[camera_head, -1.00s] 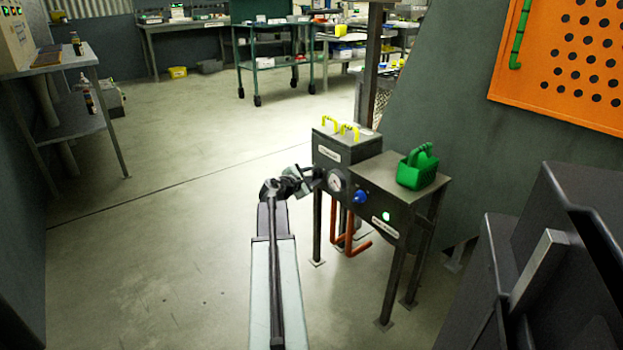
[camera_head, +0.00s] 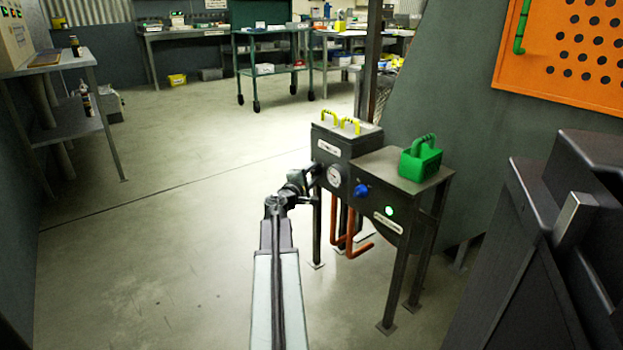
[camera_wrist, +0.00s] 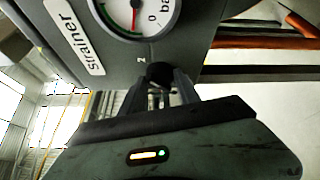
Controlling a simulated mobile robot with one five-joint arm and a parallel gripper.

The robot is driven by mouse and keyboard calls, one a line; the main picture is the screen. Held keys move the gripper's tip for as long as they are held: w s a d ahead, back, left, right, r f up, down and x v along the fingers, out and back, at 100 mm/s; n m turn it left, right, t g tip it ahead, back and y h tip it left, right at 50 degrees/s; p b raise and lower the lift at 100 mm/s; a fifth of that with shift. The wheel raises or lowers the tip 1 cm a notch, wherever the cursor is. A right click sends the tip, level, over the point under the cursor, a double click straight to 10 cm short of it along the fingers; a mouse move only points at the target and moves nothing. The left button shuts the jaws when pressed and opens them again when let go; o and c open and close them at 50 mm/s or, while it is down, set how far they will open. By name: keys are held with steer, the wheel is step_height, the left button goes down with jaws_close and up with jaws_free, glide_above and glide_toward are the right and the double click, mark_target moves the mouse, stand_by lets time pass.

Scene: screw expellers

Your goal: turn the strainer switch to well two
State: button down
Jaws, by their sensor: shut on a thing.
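The grey strainer box (camera_head: 328,151) stands on legs, with a white label and a round gauge (camera_head: 334,176) on its front. In the wrist view the label (camera_wrist: 73,35) reads "strainer", and the gauge (camera_wrist: 137,12) has a red needle near 0. The strainer switch (camera_wrist: 159,73), a dark knob, sticks out below the gauge, with one small character beside it that I cannot read surely. My gripper (camera_wrist: 172,92) is shut on this knob; the fingers hide part of it. In the head view my gripper (camera_head: 313,177) is at the box's left front, and the knob is hidden.
A blue knob (camera_head: 361,190) and a lit green lamp (camera_head: 389,210) are on the adjoining box, with a green basket (camera_head: 420,160) on top. Orange pipes (camera_head: 356,246) run below. Yellow handles (camera_head: 350,125) top the strainer box. The floor to the left is clear.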

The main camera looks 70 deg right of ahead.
steer(key=shift+w+r, duration=0.1)
stand_by(0.3)
steer(key=c, duration=0.9)
jaws_free()
steer(key=shift+a, duration=0.1)
steer(key=shift+a, duration=0.35)
steer(key=a, duration=0.7)
steer(key=shift+w, duration=0.35)
